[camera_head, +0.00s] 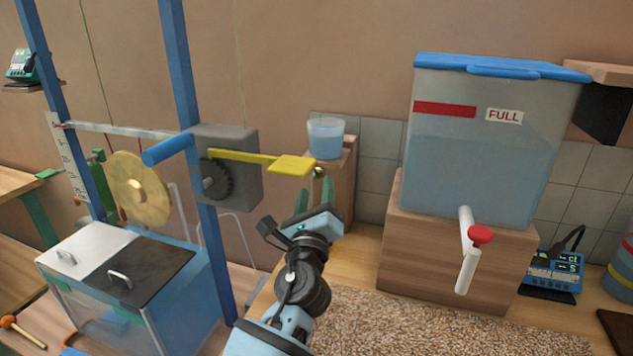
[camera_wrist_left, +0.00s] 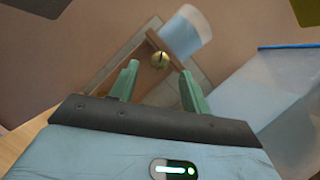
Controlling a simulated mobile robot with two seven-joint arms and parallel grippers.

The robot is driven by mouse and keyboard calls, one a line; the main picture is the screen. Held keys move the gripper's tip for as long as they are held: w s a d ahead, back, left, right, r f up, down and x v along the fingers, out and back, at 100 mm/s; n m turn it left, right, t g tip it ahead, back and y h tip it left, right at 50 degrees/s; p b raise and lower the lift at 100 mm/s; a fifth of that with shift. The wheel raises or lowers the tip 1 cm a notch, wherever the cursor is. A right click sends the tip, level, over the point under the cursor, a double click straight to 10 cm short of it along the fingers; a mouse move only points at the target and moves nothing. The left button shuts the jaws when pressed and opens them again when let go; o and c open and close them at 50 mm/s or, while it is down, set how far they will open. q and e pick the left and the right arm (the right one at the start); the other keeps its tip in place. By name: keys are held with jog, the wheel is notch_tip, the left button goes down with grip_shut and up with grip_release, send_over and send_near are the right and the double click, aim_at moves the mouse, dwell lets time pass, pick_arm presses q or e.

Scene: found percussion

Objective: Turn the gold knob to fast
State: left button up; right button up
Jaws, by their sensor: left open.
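The gold knob (camera_head: 320,172) is a small round brass ball on the wooden stand at the back, just below the tip of the yellow paddle. In the left wrist view the gold knob (camera_wrist_left: 160,60) shows between and beyond the fingertips. My left gripper (camera_head: 315,192) is open and points at it from the front. Its green fingers (camera_wrist_left: 160,72) hold nothing, and I cannot tell whether they touch the knob. No slow or fast marking is readable. My right gripper is out of view.
A yellow paddle (camera_head: 292,165) reaches right from a grey motor box (camera_head: 245,190) on a blue frame. A cup of water (camera_head: 326,138) stands on the wooden stand (camera_head: 344,190). A large water tank (camera_head: 480,150) with a red-handled tap is at right.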

aim_at(318, 176)
pick_arm(q)
jog(key=shift+v, duration=1.95)
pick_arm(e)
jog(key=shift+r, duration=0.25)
pick_arm(q)
jog(key=d+f+n+g+h+p, duration=0.2)
jog(key=d+n+g+h+p, duration=0.15)
jog(key=n+h, duration=0.55)
jog(key=w+a+r+n+t+y+p, duration=0.1)
jog(key=a+n+t+y, duration=0.3)
jog(key=n, duration=1.3)
jog(key=shift+g, duration=0.35)
jog(key=shift+a+b+x, duration=0.15)
jog(key=shift+a+x, duration=0.05)
jog(key=shift+x, duration=0.85)
jog(key=shift+a+b+x, duration=0.15)
jog(key=shift+x, duration=0.85)
jog(key=shift+a+b+x, duration=0.15)
jog(key=shift+a+x, duration=0.05)
jog(key=shift+x, duration=1.85)
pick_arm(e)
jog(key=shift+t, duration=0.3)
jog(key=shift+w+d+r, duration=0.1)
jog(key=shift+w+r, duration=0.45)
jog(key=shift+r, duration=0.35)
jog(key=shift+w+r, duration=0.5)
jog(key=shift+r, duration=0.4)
pick_arm(q)
jog(key=shift+a+r, duration=0.1)
